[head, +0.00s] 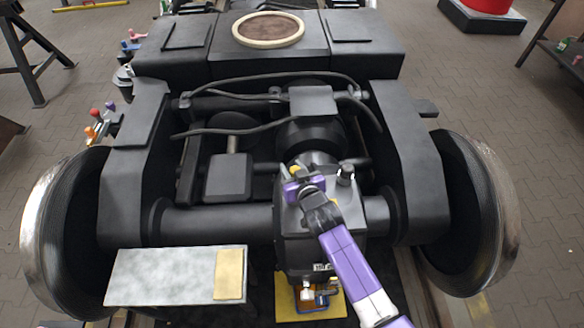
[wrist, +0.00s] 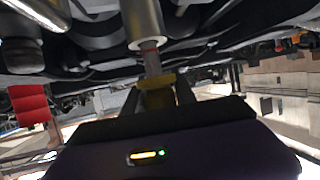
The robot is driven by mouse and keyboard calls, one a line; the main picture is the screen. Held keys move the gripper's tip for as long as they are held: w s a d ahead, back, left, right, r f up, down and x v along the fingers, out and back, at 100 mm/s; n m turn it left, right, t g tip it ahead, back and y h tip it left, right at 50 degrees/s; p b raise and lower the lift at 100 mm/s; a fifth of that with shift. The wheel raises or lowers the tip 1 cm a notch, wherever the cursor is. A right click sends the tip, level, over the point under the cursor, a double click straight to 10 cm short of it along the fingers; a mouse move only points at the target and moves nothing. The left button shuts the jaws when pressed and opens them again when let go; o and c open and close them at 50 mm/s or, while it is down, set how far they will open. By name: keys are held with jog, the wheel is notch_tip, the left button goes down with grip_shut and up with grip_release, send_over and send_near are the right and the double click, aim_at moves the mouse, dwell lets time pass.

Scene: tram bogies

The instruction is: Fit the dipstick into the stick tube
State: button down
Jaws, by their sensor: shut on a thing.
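My gripper (head: 300,188) is over the top of the dark gearbox (head: 290,222) between the wheels. It is shut on the dipstick, whose yellow grip shows between the fingers in the wrist view (wrist: 157,97) and as a small yellow spot in the head view (head: 295,170). A short reddish-grey length (wrist: 151,60) runs from the yellow grip towards a grey cylinder with a pale rim (wrist: 146,28), which may be the stick tube. I cannot tell whether the dipstick's tip is inside it. In the head view the gripper hides the tube.
A black knob (head: 345,173) stands just right of the gripper. Black cables (head: 240,130) and frame beams lie behind. A grey plate (head: 165,277) with a tan pad (head: 229,274) is at front left. A yellow tray (head: 335,306) lies below the gearbox. Large wheels (head: 490,210) flank the frame.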

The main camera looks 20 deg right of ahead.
jog(key=shift+f+b, duration=1.6)
jog(key=shift+f, duration=0.2)
jog(key=c, duration=0.9)
grip_release()
jog(key=shift+p+v, duration=0.55)
jog(key=shift+v, duration=3.35)
